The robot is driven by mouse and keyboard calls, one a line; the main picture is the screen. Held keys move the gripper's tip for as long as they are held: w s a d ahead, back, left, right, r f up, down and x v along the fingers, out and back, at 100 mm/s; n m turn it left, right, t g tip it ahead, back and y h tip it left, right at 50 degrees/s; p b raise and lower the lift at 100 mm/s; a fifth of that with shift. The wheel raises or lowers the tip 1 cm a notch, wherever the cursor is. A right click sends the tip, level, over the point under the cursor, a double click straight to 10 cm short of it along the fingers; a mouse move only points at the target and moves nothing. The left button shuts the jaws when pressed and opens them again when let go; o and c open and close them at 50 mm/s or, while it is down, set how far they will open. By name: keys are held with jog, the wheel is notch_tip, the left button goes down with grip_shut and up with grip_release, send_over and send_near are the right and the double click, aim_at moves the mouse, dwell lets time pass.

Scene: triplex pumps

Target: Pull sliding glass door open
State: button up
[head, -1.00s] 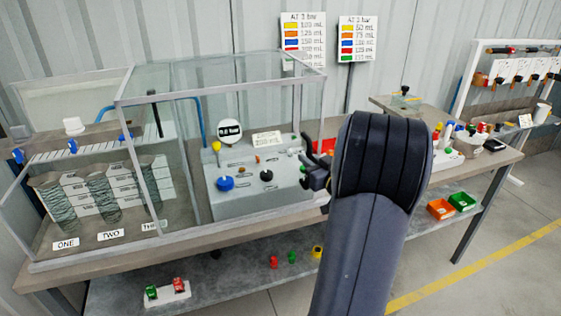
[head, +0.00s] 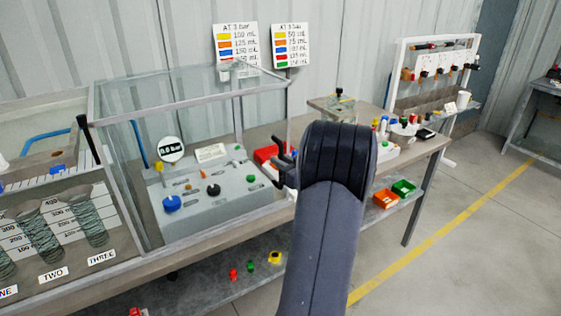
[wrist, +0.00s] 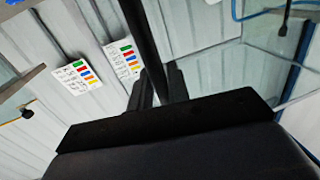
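The glass enclosure (head: 190,98) stands on the bench at left centre in the head view, with a grey metal frame. A black upright handle (head: 88,140) is at its left frame post. Which pane slides I cannot tell. My gripper (head: 281,164) is at the enclosure's right end, well right of that handle, partly hidden by my arm. Glass and frame edges show at the right there.
A grey control panel with a blue knob (head: 172,203) sits inside the enclosure. Measuring tubes (head: 88,222) stand at left. A red bin (head: 266,154), an orange bin (head: 387,199) and a green bin (head: 403,188) are near the right bench. Open floor (head: 450,255) lies at right.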

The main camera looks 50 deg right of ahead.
jog(key=o, duration=0.3)
jog(key=s+a+b, duration=0.1)
jog(key=s+b, duration=0.1)
jog(key=s, duration=0.8)
jog(key=shift+s, duration=0.4)
jog(key=shift+w, duration=0.15)
jog(key=w, duration=0.3)
jog(key=w+p, duration=0.1)
jog(key=w, duration=0.3)
jog(key=w+d+p, duration=0.1)
jog(key=w, duration=0.2)
jog(key=shift+w, duration=0.35)
jog(key=shift+a, duration=0.35)
